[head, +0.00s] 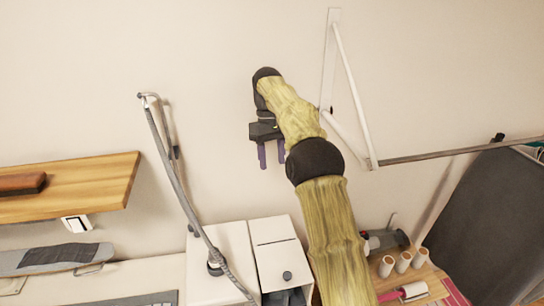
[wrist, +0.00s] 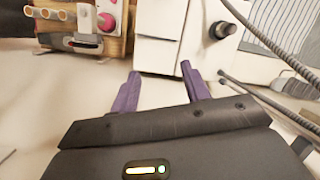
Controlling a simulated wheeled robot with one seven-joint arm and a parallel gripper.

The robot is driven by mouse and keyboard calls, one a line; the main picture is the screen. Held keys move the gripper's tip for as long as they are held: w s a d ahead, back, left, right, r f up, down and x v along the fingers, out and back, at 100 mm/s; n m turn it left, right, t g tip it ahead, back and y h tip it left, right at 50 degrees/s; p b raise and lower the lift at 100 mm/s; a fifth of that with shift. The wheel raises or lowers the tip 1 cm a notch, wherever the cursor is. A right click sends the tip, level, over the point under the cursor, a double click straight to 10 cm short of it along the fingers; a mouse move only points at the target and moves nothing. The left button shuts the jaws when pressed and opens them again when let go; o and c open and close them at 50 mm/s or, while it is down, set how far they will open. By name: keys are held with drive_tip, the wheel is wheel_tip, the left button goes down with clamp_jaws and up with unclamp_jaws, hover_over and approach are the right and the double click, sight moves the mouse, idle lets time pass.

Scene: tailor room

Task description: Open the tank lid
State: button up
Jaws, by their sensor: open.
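A white boxy appliance stands below my gripper in the head view, made of two units side by side. The right unit, which looks like the tank (head: 275,256), has a seam across its top and a dark round knob (head: 287,275). The panel behind the seam (head: 270,230) may be the lid; it looks closed. The tank also shows in the wrist view (wrist: 160,20), beyond the fingertips. My gripper (head: 272,165) is open and empty, purple fingers pointing down, above and apart from the appliance. Its fingers also show in the wrist view (wrist: 160,68).
A wooden shelf (head: 70,188) is on the wall at left. White thread spools (head: 403,262) stand on a wooden stand at right. A white wall bracket (head: 345,85) is right of my arm.

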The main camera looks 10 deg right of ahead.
drive_tip(key=shift+f, duration=0.15)
drive_tip(key=s+d+f+m+t+b, duration=0.1)
drive_tip(key=s+d+f+m+t, duration=0.1)
drive_tip(key=s+f, duration=0.3)
drive_tip(key=s+d+f+m+t+b, duration=0.1)
drive_tip(key=s+f, duration=0.4)
drive_tip(key=s, duration=0.9)
drive_tip(key=s+d+f+m+t+b, duration=0.2)
drive_tip(key=s+d+f, duration=0.3)
drive_tip(key=s, duration=0.5)
drive_tip(key=shift+f+m+t+b, duration=0.3)
drive_tip(key=shift+f+m+b, duration=0.1)
drive_tip(key=shift+f+b, duration=0.3)
drive_tip(key=shift+r, duration=0.1)
clamp_jaws()
drive_tip(key=shift+s, duration=0.1)
